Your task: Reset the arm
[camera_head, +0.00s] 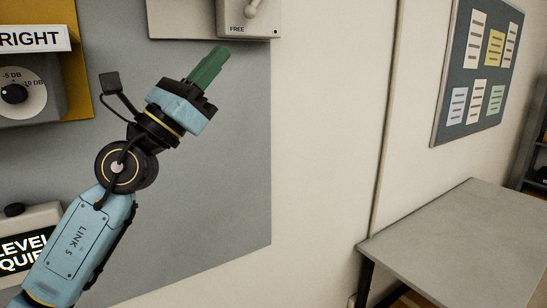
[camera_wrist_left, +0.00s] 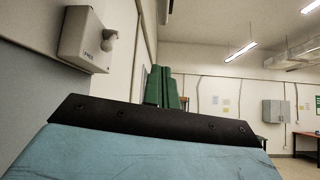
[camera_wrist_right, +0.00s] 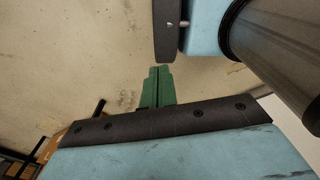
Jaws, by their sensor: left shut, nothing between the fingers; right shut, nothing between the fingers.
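My left gripper (camera_head: 213,62) is raised in front of the grey wall panel (camera_head: 225,190) in the head view. Its green fingers are shut and empty, pointing up and to the right, just below the box labelled FREE (camera_head: 250,18). In the left wrist view the same fingers (camera_wrist_left: 163,72) stand together, with the FREE box (camera_wrist_left: 84,42) to their left. My right gripper is outside the head view. In the right wrist view its green fingers (camera_wrist_right: 160,72) are shut with nothing between them, over a pale, stained surface.
A dial under a RIGHT sign (camera_head: 34,38) is at the left, with a unit labelled LEVEL and QUIET (camera_head: 35,215) below it. A bare grey table (camera_head: 465,240) stands at the lower right. A notice board (camera_head: 455,75) hangs above it.

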